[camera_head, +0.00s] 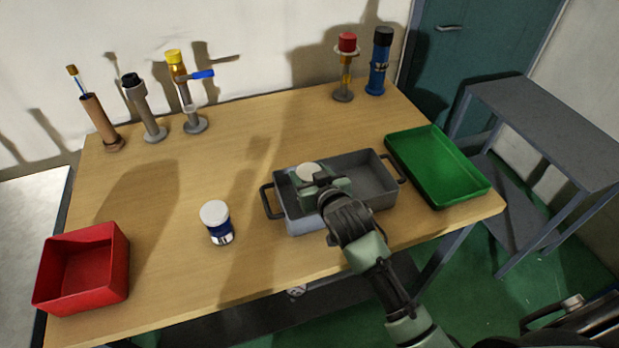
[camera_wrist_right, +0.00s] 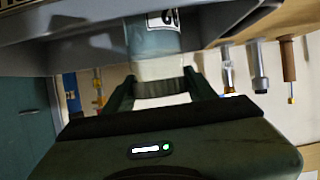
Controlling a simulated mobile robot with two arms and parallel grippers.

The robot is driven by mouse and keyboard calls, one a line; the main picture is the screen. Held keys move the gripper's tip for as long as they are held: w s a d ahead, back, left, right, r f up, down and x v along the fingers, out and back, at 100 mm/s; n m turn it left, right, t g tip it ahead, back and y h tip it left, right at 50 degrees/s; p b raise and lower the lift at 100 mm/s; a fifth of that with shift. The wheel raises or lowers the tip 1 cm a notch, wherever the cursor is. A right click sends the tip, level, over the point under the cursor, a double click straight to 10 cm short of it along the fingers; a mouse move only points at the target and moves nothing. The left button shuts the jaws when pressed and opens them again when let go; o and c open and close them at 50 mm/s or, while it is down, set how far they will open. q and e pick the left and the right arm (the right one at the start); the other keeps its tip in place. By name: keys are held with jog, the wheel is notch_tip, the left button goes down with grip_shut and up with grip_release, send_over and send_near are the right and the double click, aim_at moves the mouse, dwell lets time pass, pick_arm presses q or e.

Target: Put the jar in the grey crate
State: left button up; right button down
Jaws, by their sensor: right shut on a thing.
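A jar with a white lid (camera_head: 308,172) is held in my right gripper (camera_head: 318,186), over the left half of the grey crate (camera_head: 345,161). In the right wrist view, the fingers are shut around the jar (camera_wrist_right: 152,38) near its pale lid. Its bluish body and part of a label show there, with the grey crate wall (camera_wrist_right: 85,50) close around it. The jar's base is out of sight, so I cannot tell whether it touches the crate floor. A second white-lidded jar with a blue label (camera_head: 217,222) stands upright on the table. My left gripper is not in view.
A red bin (camera_head: 82,268) stands at the table's front left, and a green tray (camera_head: 436,165) lies right of the crate. Several holders with tools and bottles stand along the back, including a blue bottle (camera_head: 379,62). The table's middle (camera_head: 240,150) is clear.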

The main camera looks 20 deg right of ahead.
jog(key=shift+f, duration=0.7)
jog(key=shift+f, duration=0.2)
jog(key=shift+c, duration=2.4)
grip_release()
jog(key=shift+r, duration=0.2)
jog(key=shift+s, duration=0.35)
jog(key=b+v, duration=0.1)
jog(key=v, duration=1)
